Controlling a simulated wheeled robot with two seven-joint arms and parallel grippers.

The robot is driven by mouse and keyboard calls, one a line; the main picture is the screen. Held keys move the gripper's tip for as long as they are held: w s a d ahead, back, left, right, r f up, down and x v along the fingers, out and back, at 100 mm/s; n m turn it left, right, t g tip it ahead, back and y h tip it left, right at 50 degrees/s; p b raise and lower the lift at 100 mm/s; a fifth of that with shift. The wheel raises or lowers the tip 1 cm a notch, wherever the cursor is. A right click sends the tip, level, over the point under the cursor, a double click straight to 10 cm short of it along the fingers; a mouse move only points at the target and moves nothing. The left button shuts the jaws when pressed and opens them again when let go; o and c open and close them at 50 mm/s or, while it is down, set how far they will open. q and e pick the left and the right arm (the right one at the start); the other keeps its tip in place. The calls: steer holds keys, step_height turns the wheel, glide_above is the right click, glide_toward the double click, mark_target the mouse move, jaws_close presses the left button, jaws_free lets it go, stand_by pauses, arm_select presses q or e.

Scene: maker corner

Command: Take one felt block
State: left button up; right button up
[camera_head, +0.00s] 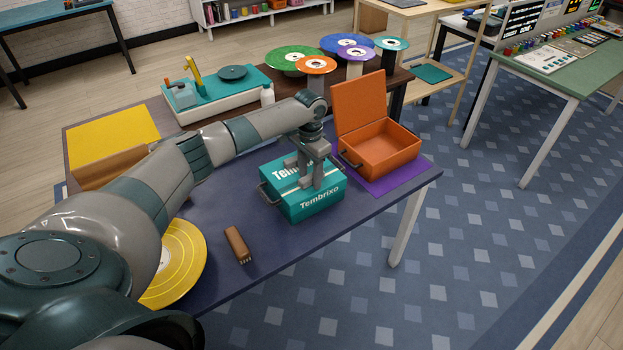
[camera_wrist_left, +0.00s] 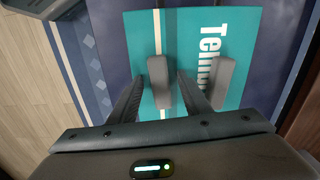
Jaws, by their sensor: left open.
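No thing clearly recognisable as a felt block shows. A closed teal case (camera_head: 325,200) marked "Tembrixo" sits on the dark blue table, with a handle on its left side. My left gripper (camera_head: 311,182) points down over its lid. In the left wrist view the open left gripper (camera_wrist_left: 190,85) has its two grey fingertips apart over the teal lid (camera_wrist_left: 190,30), with nothing between them. I cannot tell whether they touch it. A small brown block (camera_head: 237,244) lies on the table left of and nearer than the case. The right gripper is not in view.
An open, seemingly empty orange case (camera_head: 385,160) stands on a purple mat (camera_head: 405,172) right of the teal case. A yellow disc (camera_head: 185,262) lies at the left, partly behind my arm. Coloured discs on stands (camera_head: 316,66) are at the back. The table's front right is clear.

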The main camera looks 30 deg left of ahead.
mark_target(310, 176)
arm_select(q)
jaws_close()
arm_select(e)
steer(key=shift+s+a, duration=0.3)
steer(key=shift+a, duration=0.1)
arm_select(q)
steer(key=shift+r, duration=0.1)
